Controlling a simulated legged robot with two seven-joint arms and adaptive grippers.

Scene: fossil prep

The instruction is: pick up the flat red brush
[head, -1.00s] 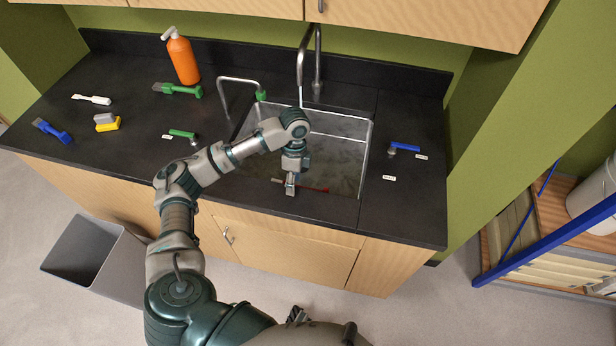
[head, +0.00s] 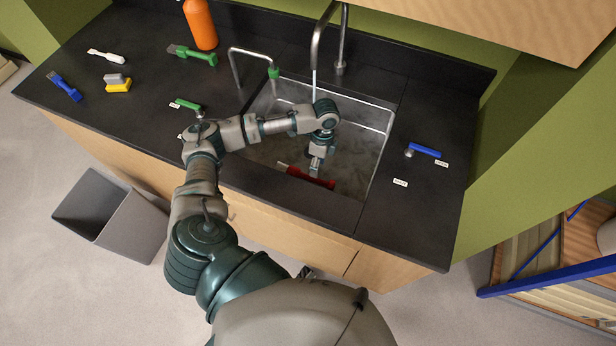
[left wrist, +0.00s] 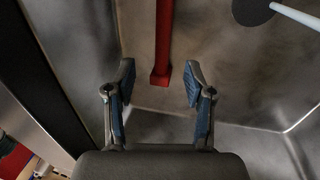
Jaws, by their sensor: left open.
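The flat red brush (head: 322,183) lies in the steel sink near its front wall, its pale end pointing left in the head view. In the left wrist view its red handle (left wrist: 163,35) runs from the top edge down to a square end. My left gripper (head: 315,171) reaches down into the sink at the brush and hides part of it. In the left wrist view the left gripper (left wrist: 158,70) is open, with one finger on each side of the handle's end. The fingers appear apart from the handle. My right gripper is not in view.
The sink rim (head: 377,160) and faucet (head: 316,60) surround the working space. A blue-handled tap (head: 424,150) is on the right. Green (head: 192,54), blue (head: 66,88), white (head: 106,56) and yellow (head: 118,86) tools lie on the left counter, near an orange bottle (head: 200,24).

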